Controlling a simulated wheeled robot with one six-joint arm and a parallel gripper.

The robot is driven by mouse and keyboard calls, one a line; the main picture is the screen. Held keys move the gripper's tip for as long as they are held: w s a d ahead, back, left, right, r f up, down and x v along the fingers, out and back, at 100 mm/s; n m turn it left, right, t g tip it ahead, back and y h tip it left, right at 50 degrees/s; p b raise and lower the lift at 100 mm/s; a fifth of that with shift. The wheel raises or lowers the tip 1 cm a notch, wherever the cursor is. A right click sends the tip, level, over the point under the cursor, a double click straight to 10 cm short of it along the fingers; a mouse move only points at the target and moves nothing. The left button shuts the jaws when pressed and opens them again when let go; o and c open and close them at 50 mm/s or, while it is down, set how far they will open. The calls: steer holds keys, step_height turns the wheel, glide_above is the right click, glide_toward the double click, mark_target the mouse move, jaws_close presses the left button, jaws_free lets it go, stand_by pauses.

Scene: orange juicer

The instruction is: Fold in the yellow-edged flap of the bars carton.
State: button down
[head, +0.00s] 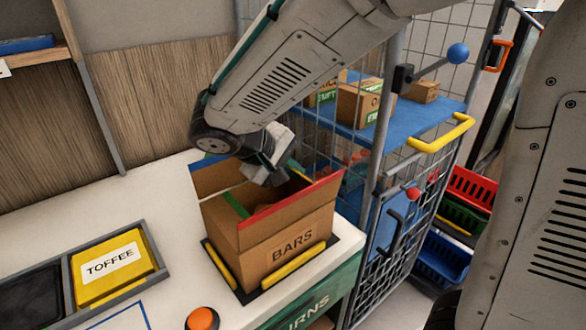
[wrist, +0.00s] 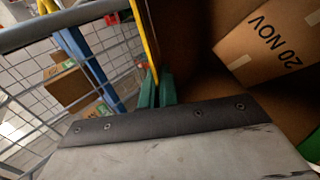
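My gripper (head: 268,172) is over the carton opening, close to this flap. In the wrist view my teal fingertips (wrist: 155,92) are close together, at the flap's lower visible end; contact is unclear. I see nothing held between them.
A wire cage cart (head: 400,220) with boxes is close behind. The toffee box (head: 108,268) and an orange button (head: 202,318) are at left front.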

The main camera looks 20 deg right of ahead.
steer(key=shift+a+f+h, duration=0.25)
steer(key=shift+h, duration=0.45)
steer(key=c, duration=1.6)
jaws_free()
steer(key=shift+c, duration=0.2)
steer(key=v, duration=0.7)
steer(key=shift+s+a+r, duration=0.2)
steer(key=shift+s+a, duration=0.05)
steer(key=shift+a, duration=0.05)
steer(key=shift+w+x, duration=0.2)
steer(key=shift+x, duration=3.55)
